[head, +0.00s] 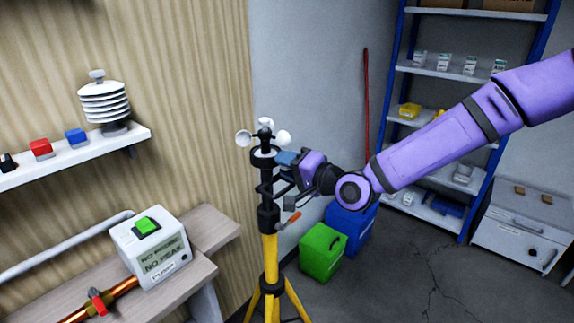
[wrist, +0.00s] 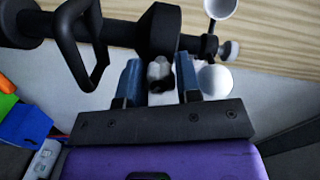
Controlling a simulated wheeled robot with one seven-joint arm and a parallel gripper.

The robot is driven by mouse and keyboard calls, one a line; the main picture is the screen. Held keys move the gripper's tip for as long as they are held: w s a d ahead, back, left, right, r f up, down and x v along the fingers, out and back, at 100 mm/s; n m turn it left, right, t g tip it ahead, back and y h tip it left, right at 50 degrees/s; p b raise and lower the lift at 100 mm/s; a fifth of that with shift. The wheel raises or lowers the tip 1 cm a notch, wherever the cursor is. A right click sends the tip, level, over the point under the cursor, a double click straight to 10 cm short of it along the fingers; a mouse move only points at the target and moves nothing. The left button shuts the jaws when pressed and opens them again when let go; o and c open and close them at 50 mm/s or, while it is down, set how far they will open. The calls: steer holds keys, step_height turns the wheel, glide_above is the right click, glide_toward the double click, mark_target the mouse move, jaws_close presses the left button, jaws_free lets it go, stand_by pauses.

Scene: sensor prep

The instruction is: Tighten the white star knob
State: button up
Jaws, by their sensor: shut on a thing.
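The white star knob (wrist: 158,70) sits between my gripper's two blue fingers in the wrist view, on the side of the black collar (wrist: 158,30). My gripper (head: 283,158) is shut on it, coming in from the right at the top of the mast. The fingers also show in the wrist view (wrist: 158,78). In the head view the knob is hidden behind the fingers. The mast carries an anemometer with white cups (head: 243,138) and stands upright on a yellow tripod (head: 270,260). I cannot tell how tight the knob is.
A black bracket (wrist: 85,45) and a lever with an orange grip (head: 292,218) stick out below my gripper. A pump box (head: 150,260) stands on the bench at left. Green (head: 321,252) and blue (head: 350,222) bins stand behind the tripod. The floor at right is open.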

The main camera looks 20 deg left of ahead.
steer(key=shift+m, duration=0.5)
steer(key=o, duration=0.9)
steer(key=shift+d, duration=0.1)
steer(key=v, duration=1)
steer(key=shift+s+d+f, duration=0.1)
steer(key=shift+s+d, duration=0.05)
steer(key=shift+d, duration=0.2)
